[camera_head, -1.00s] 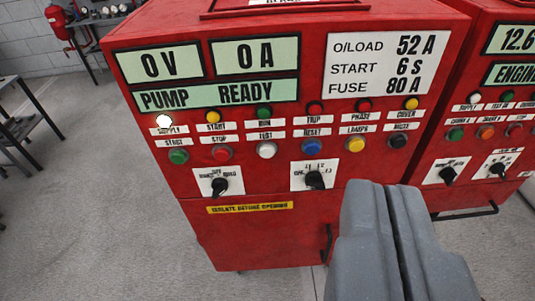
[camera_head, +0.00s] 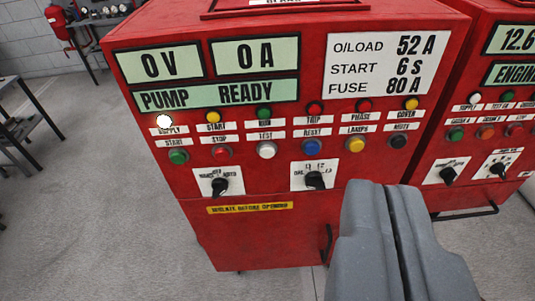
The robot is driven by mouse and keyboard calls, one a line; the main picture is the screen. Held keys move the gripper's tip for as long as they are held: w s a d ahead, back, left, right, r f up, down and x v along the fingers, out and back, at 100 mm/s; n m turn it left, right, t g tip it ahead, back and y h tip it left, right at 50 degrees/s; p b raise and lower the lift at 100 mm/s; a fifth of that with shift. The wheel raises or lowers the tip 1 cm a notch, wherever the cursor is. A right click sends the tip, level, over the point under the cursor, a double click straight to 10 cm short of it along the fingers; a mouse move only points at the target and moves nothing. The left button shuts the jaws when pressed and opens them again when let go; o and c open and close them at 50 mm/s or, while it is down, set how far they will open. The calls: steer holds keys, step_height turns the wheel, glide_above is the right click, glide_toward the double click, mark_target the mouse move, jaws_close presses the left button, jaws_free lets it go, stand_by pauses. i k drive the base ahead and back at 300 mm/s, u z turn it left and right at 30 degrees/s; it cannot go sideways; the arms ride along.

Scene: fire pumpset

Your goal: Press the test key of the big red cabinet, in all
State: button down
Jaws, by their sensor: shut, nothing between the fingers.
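The big red cabinet (camera_head: 265,240) stands in the middle of the view, its panel facing me. Its test key is a white round button (camera_head: 266,150) under the TEST label, between the red stop key (camera_head: 222,152) and the blue reset key (camera_head: 312,147). My gripper (camera_head: 382,190) is shut and empty. It shows large at the lower right, in front of the cabinet's lower right part, to the right of and below the test key in the picture. It hides part of the cabinet's lower right edge. The displays read 0 V, 0 A and PUMP READY.
A second red cabinet (camera_head: 460,95) stands close on the right, with a dark bar handle (camera_head: 465,214). A yellow key (camera_head: 356,145), a black key (camera_head: 398,141) and two rotary switches share the panel. A dark table (camera_head: 20,125) stands at left. The grey floor at lower left is clear.

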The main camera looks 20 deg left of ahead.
mark_target(266, 152)
steer(key=u, duration=1.45)
steer(key=k, duration=0.75)
steer(key=z, duration=0.9)
steer(key=i, duration=0.5)
steer(key=z, duration=0.05)
